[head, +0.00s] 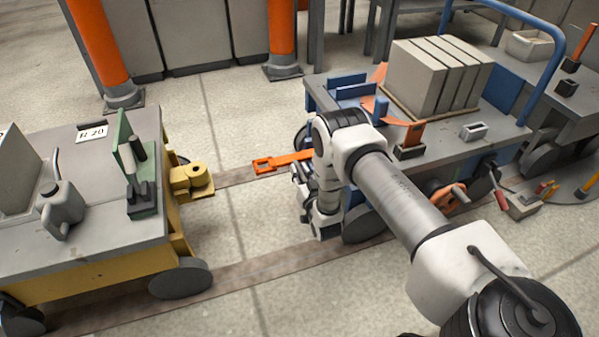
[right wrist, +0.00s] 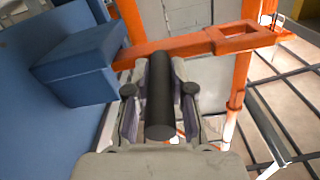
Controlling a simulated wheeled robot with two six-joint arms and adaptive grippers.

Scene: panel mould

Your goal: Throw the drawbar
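The orange drawbar (head: 283,161) sticks out from the front of the blue-railed cart toward the yellow hitch (head: 192,181) of the yellow cart. Its slotted end lies apart from the hitch. In the right wrist view the drawbar (right wrist: 245,39) crosses behind a black cylindrical handle (right wrist: 160,98). My right gripper (head: 303,178) is at the front of the blue-railed cart, largely hidden by my own arm in the head view. In the right wrist view its fingers (right wrist: 159,78) stand on both sides of the handle; whether they grip it is unclear. My left gripper is not in view.
The blue-railed cart (head: 455,150) carries grey panels (head: 425,75). The yellow cart (head: 90,255) bears a can (head: 60,208) and a green bracket (head: 133,165). Orange posts (head: 97,40) stand behind. The floor between the carts is clear, with rails (head: 235,270) along it.

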